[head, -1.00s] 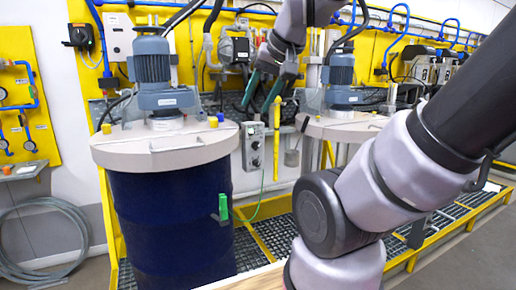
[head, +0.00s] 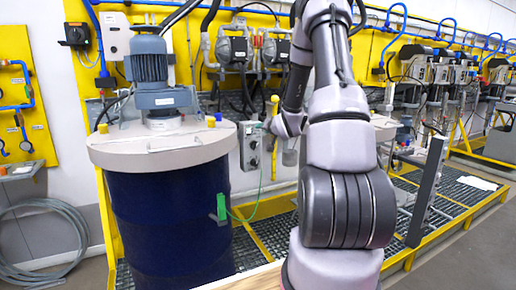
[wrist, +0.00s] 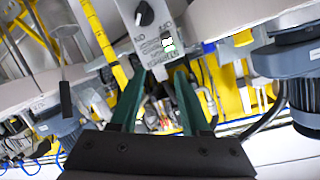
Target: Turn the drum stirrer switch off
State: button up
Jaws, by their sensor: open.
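The grey control box (head: 251,145) with its round knobs hangs between the blue drum and the second mixer in the head view. In the wrist view the box (wrist: 150,45) is at top centre, tilted, with a black rotary knob (wrist: 145,14) near the top edge. My gripper (wrist: 160,72) is open and empty, its two green fingers pointing toward the box. The knob is beyond the fingertips and not between them. I cannot tell whether the fingers touch the box. In the head view my arm's end is just right of the box, and the fingers are not clear.
The blue drum (head: 170,220) stands left, with a pale lid (head: 160,146) and grey stirrer motor (head: 150,72). A green clamp (head: 221,208) with a green cable sits by the drum's side. Yellow-framed grating (head: 255,232) lies below. Pipes and pumps line the yellow wall behind.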

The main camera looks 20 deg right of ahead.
aim_at(257, 145)
notch_tip(257, 145, down, 11)
jog(key=d+m+t+y, duration=0.1)
jog(key=d+t+y, duration=0.1)
jog(key=d+t, duration=0.1)
jog(key=w, duration=0.7)
jog(key=w+a, duration=0.1)
jog(key=w, duration=0.2)
jog(key=shift+w+f, duration=0.15)
jog(key=shift+w, duration=0.15)
grip_shut()
